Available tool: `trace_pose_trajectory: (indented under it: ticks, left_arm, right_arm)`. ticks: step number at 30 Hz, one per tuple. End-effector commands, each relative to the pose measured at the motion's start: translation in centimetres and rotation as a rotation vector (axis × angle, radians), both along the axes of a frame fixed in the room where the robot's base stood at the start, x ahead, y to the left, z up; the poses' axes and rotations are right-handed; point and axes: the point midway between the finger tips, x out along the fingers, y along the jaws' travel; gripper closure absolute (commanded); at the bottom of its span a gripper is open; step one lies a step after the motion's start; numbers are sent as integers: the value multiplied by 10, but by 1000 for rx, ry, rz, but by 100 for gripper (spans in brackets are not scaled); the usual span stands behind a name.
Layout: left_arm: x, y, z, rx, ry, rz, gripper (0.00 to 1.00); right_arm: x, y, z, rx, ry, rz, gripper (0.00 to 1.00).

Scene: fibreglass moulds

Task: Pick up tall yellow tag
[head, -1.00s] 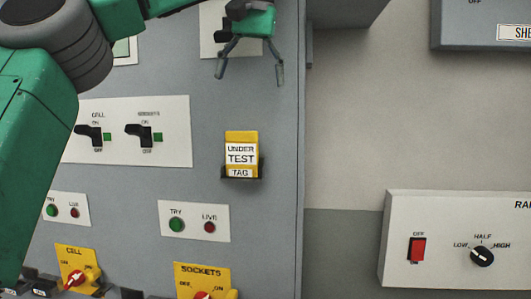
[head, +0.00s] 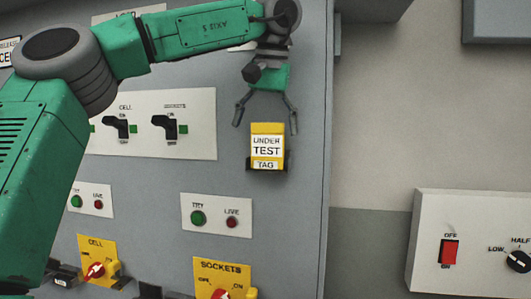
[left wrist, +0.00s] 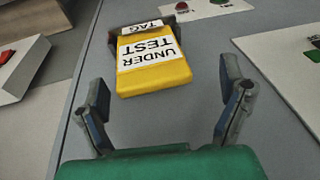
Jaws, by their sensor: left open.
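The tall yellow tag (head: 268,129) has a white label reading "UNDER TEST TAG" and stands upright in a dark holder (head: 252,163) on the grey panel. My left gripper (head: 265,115) is open and empty just above the tag's top edge, fingers pointing down with one on each side. In the left wrist view, the tag (left wrist: 155,78) appears upside down ahead of and between the open fingers of the gripper (left wrist: 165,105), apart from both. My right gripper is in neither current view.
The panel (head: 150,180) carries a white switch plate (head: 200,140) left of the tag and a TRY/LIVE lamp plate (head: 216,216) below it. Yellow rotary switches, including the SOCKETS one (head: 222,274), sit lower. Right of the panel's edge is a box with a red switch (head: 449,252).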

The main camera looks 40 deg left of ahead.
Motion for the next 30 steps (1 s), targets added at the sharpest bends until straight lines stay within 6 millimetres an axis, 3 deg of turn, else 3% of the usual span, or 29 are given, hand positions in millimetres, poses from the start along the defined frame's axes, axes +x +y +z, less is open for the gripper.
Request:
trace_pose_trajectory:
  ticks: [4,12,14,16,17,30]
  left_arm:
    - [3,0,-16,2,0,0,11]
    - [3,2,-18,2,0,0,11]
    - [3,3,-19,1,0,0,28]
    - [3,5,-19,0,0,0,53]
    - [3,5,-20,0,0,0,58]
    - [4,6,-19,2,3,2,59]
  right_arm:
    - [0,0,-4,0,0,0,60]
    - [0,0,-3,0,1,-1,60]
    - [0,0,-3,0,1,-1,60]
    - [0,0,-3,0,1,-1,60]
    - [0,0,-3,0,1,-1,60]
    - [0,0,-3,0,1,0,60]
